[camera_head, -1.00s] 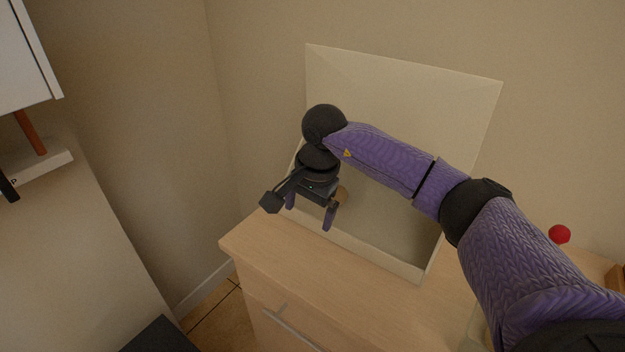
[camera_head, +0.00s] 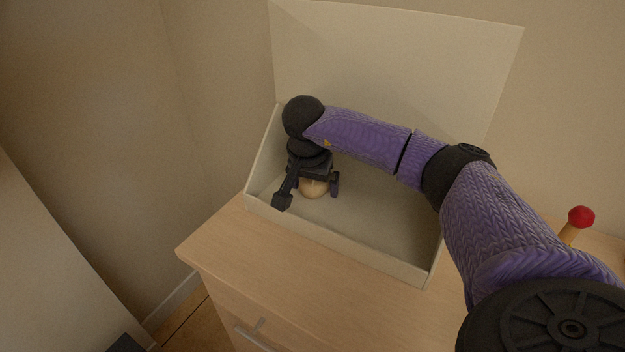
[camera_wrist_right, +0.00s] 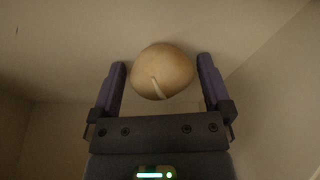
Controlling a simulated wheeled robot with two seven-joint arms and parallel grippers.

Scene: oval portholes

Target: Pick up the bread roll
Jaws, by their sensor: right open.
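The bread roll (camera_head: 313,188) is a small tan, rounded piece inside an open cream box (camera_head: 340,240), near its left end. In the right wrist view the roll (camera_wrist_right: 162,70) shows a pale slash and lies between the fingers, with a visible gap on each side. My right gripper (camera_head: 312,190) is inside the box, over the roll. Its purple fingers (camera_wrist_right: 162,80) are open. In the head view the gripper hides the upper part of the roll. My left gripper is not in view.
The box has a raised lid (camera_head: 400,50) at the back and low walls around the gripper. It stands on a light wooden cabinet (camera_head: 220,240). A red ball-topped object (camera_head: 581,217) stands at the right. The box floor right of the roll is clear.

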